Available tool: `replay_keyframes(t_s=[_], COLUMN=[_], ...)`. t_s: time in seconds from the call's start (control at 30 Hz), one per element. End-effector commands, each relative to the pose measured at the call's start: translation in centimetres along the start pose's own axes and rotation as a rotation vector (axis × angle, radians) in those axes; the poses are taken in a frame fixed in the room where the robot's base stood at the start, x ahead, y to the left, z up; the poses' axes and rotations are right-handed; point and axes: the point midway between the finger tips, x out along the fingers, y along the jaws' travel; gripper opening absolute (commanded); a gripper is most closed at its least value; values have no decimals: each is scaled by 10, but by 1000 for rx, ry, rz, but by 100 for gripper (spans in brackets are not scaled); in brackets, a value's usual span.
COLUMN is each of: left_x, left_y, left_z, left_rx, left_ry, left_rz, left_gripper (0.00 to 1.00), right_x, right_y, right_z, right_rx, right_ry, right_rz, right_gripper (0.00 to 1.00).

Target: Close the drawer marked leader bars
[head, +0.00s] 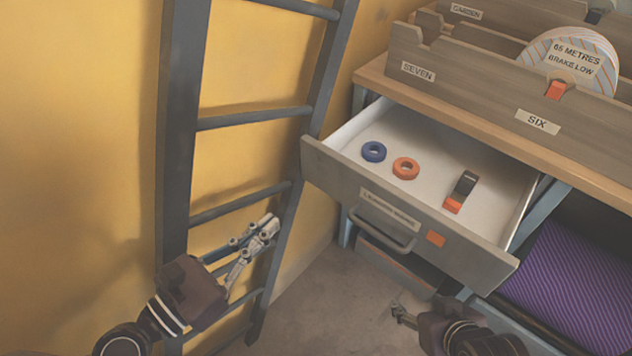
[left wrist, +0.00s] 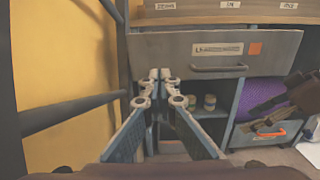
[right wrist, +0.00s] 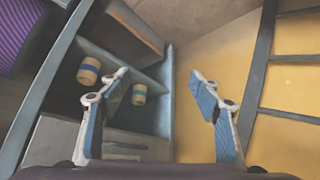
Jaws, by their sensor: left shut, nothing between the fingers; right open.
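The drawer (head: 335,172) under the worktop is pulled well out. Its grey front has a bar handle (head: 382,230), an orange square and a label too blurred to read fully, starting with L. The drawer front (left wrist: 160,48) and handle (left wrist: 219,68) also show in the left wrist view. My left gripper (head: 272,222) is shut and empty, left of the drawer front, before the ladder. In its wrist view the fingertips (left wrist: 160,74) overlap the front's lower left part; contact cannot be told. My right gripper (right wrist: 159,74) is open and empty, low below the drawer (head: 398,308).
Inside the drawer lie a blue ring (head: 374,151), an orange ring (head: 406,168) and a black-and-orange item (head: 460,192). A dark ladder (head: 180,130) leans by the yellow wall. Wooden bins (head: 470,85) stand on the worktop. A purple roll (head: 575,275) lies below right.

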Motion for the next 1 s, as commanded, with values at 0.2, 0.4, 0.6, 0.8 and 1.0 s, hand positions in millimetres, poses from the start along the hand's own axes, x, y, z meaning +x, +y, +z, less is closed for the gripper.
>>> replay_keyframes(t_s=[0.2,0.4,0.6,0.8,1.0], left_x=[12,26,52,70,97], left_y=[2,1,1,1,1], left_z=[3,6,3,3,3], left_rx=[2,2,4,2,3], left_ry=[-1,-4,-3,-1,-3], left_rz=[4,4,3,2,2], left_gripper=[0,0,0,0,0], right_x=[-17,-35,-21,8,33], right_y=[5,8,8,6,5], right_z=[39,72,73,87,101], right_rx=[5,10,10,8,7], right_ry=[-172,-323,-330,-345,-358], right_rz=[9,15,13,9,6], right_gripper=[58,58,58,58,58])
